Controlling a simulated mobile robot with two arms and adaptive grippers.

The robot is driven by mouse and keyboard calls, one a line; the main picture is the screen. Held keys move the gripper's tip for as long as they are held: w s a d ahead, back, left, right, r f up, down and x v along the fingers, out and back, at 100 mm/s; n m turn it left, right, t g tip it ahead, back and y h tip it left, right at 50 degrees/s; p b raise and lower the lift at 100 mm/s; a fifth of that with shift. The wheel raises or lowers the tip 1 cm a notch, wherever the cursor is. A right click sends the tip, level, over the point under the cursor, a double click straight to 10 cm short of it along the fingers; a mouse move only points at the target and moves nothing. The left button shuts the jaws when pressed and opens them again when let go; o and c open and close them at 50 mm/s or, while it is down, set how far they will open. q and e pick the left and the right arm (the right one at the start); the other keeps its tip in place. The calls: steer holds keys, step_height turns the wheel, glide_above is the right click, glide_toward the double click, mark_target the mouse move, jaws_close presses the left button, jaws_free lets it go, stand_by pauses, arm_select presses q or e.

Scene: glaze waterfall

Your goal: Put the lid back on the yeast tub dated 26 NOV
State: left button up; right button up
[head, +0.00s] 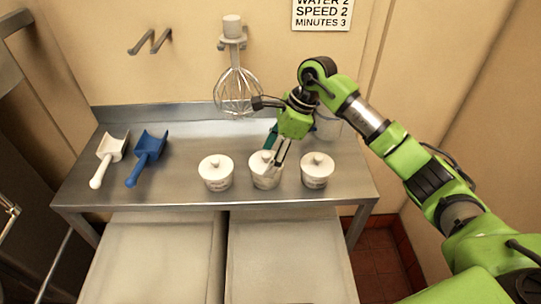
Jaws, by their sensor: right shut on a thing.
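Three small white tubs stand in a row near the front of the steel table (180,196): a left tub (217,184), a middle tub (264,182) and a right tub (315,182). The left and right tubs each have a knobbed lid on. Their labels are too small to read, so I cannot tell which is dated 26 NOV. My right gripper (270,160) reaches down at the middle tub, shut on a white lid (260,157) at its top. The fingers partly hide this lid, and I cannot tell whether it is fully seated. My left gripper is out of view.
A white scoop (110,147) and a blue scoop (149,146) lie on the table's left. A whisk (237,88) hangs at the wall. A pale container (328,126) stands behind my right gripper. Two large bins (155,258) (285,262) stand below the front edge.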

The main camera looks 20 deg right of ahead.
steer(key=shift+f+b, duration=0.2)
steer(key=shift+b, duration=0.3)
stand_by(1.1)
stand_by(0.3)
steer(key=o, duration=1.4)
steer(key=shift+r, duration=0.15)
steer(key=shift+r+p, duration=1.8)
steer(key=shift+r, duration=1.6)
jaws_close()
